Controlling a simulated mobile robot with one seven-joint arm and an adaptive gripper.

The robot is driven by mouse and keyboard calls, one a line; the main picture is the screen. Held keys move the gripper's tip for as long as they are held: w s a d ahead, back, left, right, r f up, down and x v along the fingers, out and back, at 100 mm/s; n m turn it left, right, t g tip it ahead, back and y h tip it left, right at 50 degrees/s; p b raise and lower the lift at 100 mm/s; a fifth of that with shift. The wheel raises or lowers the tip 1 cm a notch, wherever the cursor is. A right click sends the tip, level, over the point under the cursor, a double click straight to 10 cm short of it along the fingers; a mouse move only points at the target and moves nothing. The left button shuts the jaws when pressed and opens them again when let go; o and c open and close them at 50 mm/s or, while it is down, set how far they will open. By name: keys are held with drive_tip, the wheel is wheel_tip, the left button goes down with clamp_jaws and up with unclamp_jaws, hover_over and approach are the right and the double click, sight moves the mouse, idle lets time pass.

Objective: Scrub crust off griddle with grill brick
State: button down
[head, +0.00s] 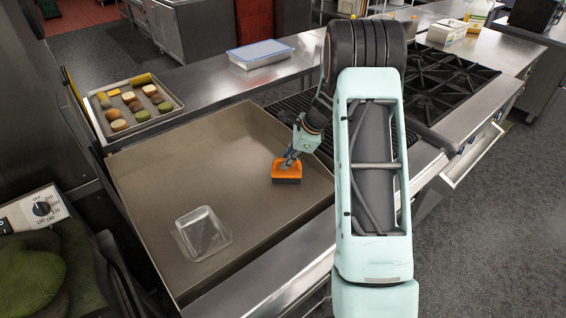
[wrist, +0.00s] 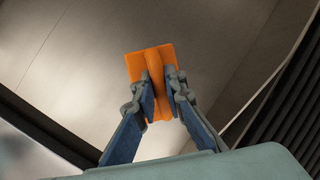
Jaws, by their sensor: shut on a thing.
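The griddle (head: 150,170) is a wide flat brownish plate with raised walls, left of my arm in the head view; it also fills much of the wrist view (wrist: 75,60). The grill brick (head: 286,173) has an orange holder and a dark underside. It is at the griddle's right part, upright with the dark side down; I cannot tell whether it touches the plate. My gripper (head: 290,158) is shut on the orange holder from above, and the wrist view shows both fingers (wrist: 160,85) around its ridge (wrist: 153,62). I see no distinct crust patch.
A clear, shallow container (head: 203,233) lies on the griddle's near part. A tray of round food pieces (head: 134,104) stands at the far left. A blue-edged pan (head: 260,54) sits on the counter behind. A slatted grate (head: 292,104) and burners (head: 445,80) are to the right.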

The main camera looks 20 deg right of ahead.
drive_tip(key=shift+w+d, duration=0.3)
drive_tip(key=shift+d, duration=0.4)
drive_tip(key=shift+w+d, duration=0.25)
drive_tip(key=shift+d, duration=0.4)
drive_tip(key=shift+s+a+f, duration=0.1)
drive_tip(key=shift+s+a, duration=0.2)
drive_tip(key=shift+a, duration=0.4)
drive_tip(key=shift+s+a+r, duration=0.1)
drive_tip(key=shift+s+a, duration=0.2)
drive_tip(key=shift+a, duration=0.4)
drive_tip(key=shift+s+a+f, duration=0.1)
drive_tip(key=shift+s+a, duration=0.2)
drive_tip(key=shift+a, duration=0.4)
drive_tip(key=shift+s+a+b, duration=0.1)
drive_tip(key=shift+s+a, duration=0.25)
drive_tip(key=shift+a, duration=0.5)
drive_tip(key=shift+s+a+b, duration=0.15)
drive_tip(key=shift+s+a, duration=0.15)
drive_tip(key=shift+a, duration=0.6)
drive_tip(key=shift+s+a+b, duration=0.1)
drive_tip(key=shift+s+a, duration=0.25)
drive_tip(key=shift+a, duration=0.5)
drive_tip(key=shift+s+a, duration=0.4)
drive_tip(key=shift+a, duration=0.5)
drive_tip(key=shift+s+a, duration=0.4)
drive_tip(key=shift+a, duration=0.45)
wheel_tip(320, 180, up, 6)
drive_tip(key=p, duration=0.4)
drive_tip(key=shift+p, duration=0.35)
drive_tip(key=shift+w, duration=0.1)
